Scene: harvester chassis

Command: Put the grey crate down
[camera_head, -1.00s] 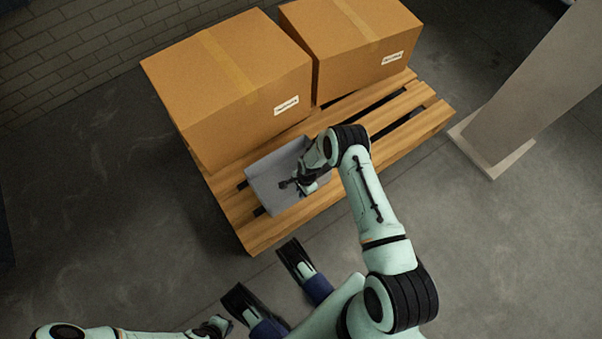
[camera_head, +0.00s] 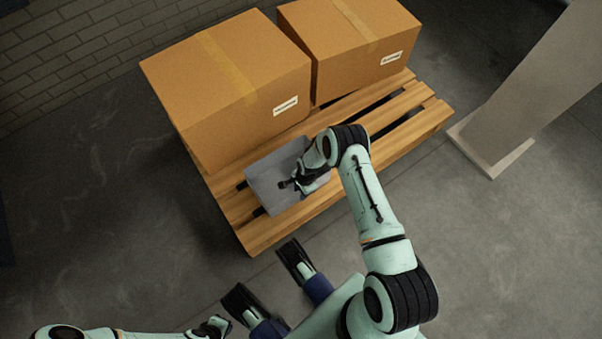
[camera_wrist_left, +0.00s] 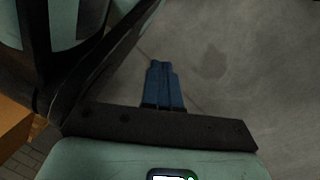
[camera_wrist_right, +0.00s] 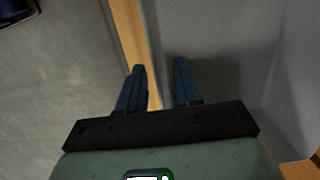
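The grey crate (camera_head: 268,190) rests on the near left part of the wooden pallet (camera_head: 262,238), in front of a cardboard box. My right gripper (camera_head: 288,184) is at the crate, and my wrist hides part of the crate. In the right wrist view, the right gripper's fingers (camera_wrist_right: 159,78) are apart, one on each side of the line of the crate's edge. A gap shows between the left finger and the crate (camera_wrist_right: 230,50). My left gripper (camera_wrist_left: 164,75) is shut and empty over the floor, away from the crate.
Two large cardboard boxes, one at left (camera_head: 225,90) and one at right (camera_head: 350,45), stand on the pallet behind the crate. A pale pillar (camera_head: 535,90) stands right of the pallet. A brick wall is at the back left.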

